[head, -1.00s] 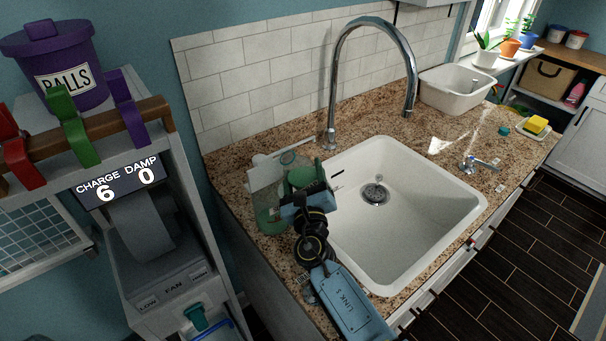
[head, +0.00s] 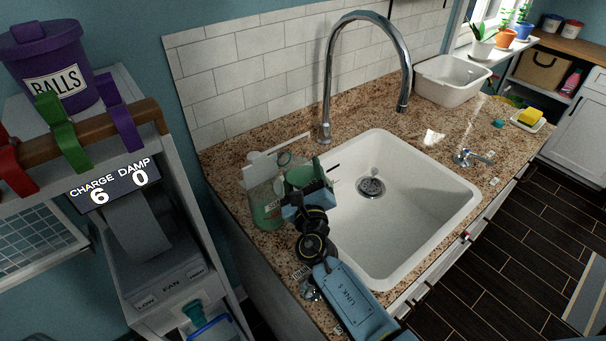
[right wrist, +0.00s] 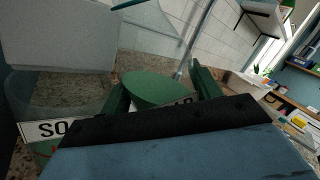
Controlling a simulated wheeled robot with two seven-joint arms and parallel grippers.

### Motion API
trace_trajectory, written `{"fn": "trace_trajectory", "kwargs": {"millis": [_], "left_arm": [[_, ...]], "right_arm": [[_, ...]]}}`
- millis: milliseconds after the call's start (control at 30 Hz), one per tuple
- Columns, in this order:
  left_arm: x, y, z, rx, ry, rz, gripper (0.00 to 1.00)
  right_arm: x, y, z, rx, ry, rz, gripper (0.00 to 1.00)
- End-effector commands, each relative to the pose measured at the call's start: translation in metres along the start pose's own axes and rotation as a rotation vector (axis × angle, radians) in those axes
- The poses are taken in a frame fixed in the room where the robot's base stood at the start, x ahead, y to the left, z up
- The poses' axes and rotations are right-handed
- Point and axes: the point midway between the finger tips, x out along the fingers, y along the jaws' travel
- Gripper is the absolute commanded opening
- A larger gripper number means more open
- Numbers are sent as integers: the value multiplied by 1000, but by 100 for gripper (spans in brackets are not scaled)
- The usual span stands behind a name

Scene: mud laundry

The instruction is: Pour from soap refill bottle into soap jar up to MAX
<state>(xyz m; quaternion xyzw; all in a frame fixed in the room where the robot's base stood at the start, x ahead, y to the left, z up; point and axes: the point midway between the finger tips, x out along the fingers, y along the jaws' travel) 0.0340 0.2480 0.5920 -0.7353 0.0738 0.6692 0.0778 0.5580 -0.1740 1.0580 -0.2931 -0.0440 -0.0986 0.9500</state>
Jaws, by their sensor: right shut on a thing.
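A clear jar-like vessel (head: 266,208) with green in its lower part stands on the counter left of the sink. In the right wrist view a white label (right wrist: 42,130) reads "SO" and, past the gripper, "AR"; its middle is hidden. My right gripper (head: 308,186) is beside the vessel, at its right. It is shut on a green round-topped thing (right wrist: 155,88), which shows between the dark green fingers. Whether this is the refill bottle I cannot tell. A pale flat piece (head: 258,166) stands over the vessel. No MAX mark is readable. My left gripper is not in view.
The white sink (head: 420,205) lies right of my right gripper, with a tall tap (head: 328,90) behind. A grey unit (head: 150,262) stands at the left. A white tub (head: 450,82) and a yellow sponge (head: 530,116) are farther right on the counter.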

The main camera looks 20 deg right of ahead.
Motion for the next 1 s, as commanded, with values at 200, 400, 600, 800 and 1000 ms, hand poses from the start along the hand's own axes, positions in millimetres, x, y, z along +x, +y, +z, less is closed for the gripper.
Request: {"fn": "trace_trajectory", "kwargs": {"millis": [200, 400, 600, 800, 1000], "left_arm": [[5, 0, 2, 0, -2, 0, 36], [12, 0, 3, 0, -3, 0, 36], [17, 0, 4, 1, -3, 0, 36], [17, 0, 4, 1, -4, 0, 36], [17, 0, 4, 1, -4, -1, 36]], "right_arm": [[0, 1, -4, -22, -9, -2, 28], [0, 3, -11, -58, -19, -3, 28], [0, 4, -17, -89, -27, -4, 28], [0, 4, -16, -95, -29, -4, 28], [0, 4, -16, -95, -29, -4, 28]]}}
